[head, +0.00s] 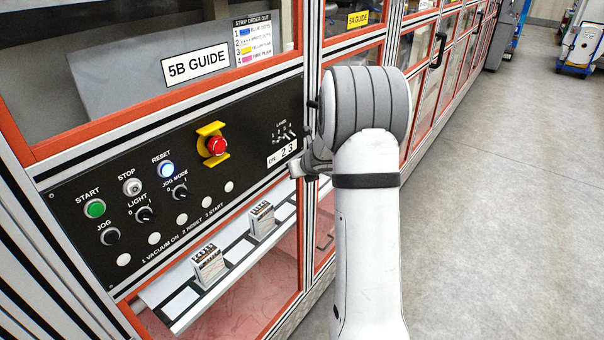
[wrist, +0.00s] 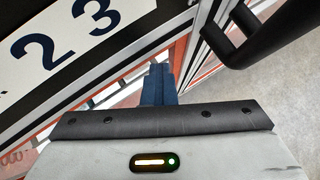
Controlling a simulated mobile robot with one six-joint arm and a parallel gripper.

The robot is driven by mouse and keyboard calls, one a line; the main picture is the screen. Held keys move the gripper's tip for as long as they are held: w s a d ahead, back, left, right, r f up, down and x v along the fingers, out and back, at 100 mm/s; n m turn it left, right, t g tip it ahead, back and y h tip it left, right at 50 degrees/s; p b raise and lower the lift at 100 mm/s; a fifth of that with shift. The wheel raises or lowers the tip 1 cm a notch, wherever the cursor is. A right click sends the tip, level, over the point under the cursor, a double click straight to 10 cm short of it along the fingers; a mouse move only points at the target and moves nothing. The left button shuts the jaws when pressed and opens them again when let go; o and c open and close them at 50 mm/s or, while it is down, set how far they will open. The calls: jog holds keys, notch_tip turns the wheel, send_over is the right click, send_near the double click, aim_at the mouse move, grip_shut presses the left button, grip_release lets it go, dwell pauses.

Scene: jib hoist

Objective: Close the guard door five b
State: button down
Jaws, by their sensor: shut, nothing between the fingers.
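The upper panel labelled 5B GUIDE (head: 196,65) shows at the upper left of the head view, with an orange-red frame (head: 160,107). I cannot tell whether it is the guard door five b or whether it stands ajar. My gripper (head: 316,160) is beside the right end of the black control panel, partly hidden by my arm. In the wrist view its blue fingers (wrist: 159,84) are together and empty, pointing at the gap beside a pale metal post. A black bar handle (wrist: 238,38) is to the right of the fingers, apart from them.
The black control panel (head: 130,190) carries START, STOP, RESET and a red emergency button (head: 216,145). A label reading 2 3 (wrist: 68,38) is close left of my fingers. Another black handle (head: 437,50) is farther along the row. Grey floor (head: 490,200) at right is clear.

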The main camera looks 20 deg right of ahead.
jog(key=s+d+r+p, duration=0.1)
jog(key=s+d+r, duration=0.4)
jog(key=s+r, duration=0.2)
jog(key=shift+s+d, duration=0.2)
jog(key=shift+s, duration=1.05)
jog(key=shift+r, duration=0.1)
jog(key=s+a+r+m+h+b, duration=0.1)
jog(key=s+a+r+m+h, duration=0.3)
jog(key=m, duration=0.5)
jog(key=s+a+r+m+h, duration=0.1)
jog(key=s+a+r+m, duration=0.15)
jog(key=r+m, duration=0.45)
jog(key=s+a+f+m+g+y+b, duration=0.1)
jog(key=s+a+f+m, duration=0.3)
jog(key=s+a+m, duration=0.4)
jog(key=s+a+f+m+g+y, duration=0.3)
jog(key=s+a+m, duration=0.5)
jog(key=s+m, duration=0.4)
jog(key=s+f+g, duration=0.1)
jog(key=s, duration=0.2)
jog(key=shift+a+g+y+b, duration=0.3)
jog(key=shift+y+b, duration=0.05)
jog(key=shift+y, duration=0.05)
jog(key=shift+s, duration=0.1)
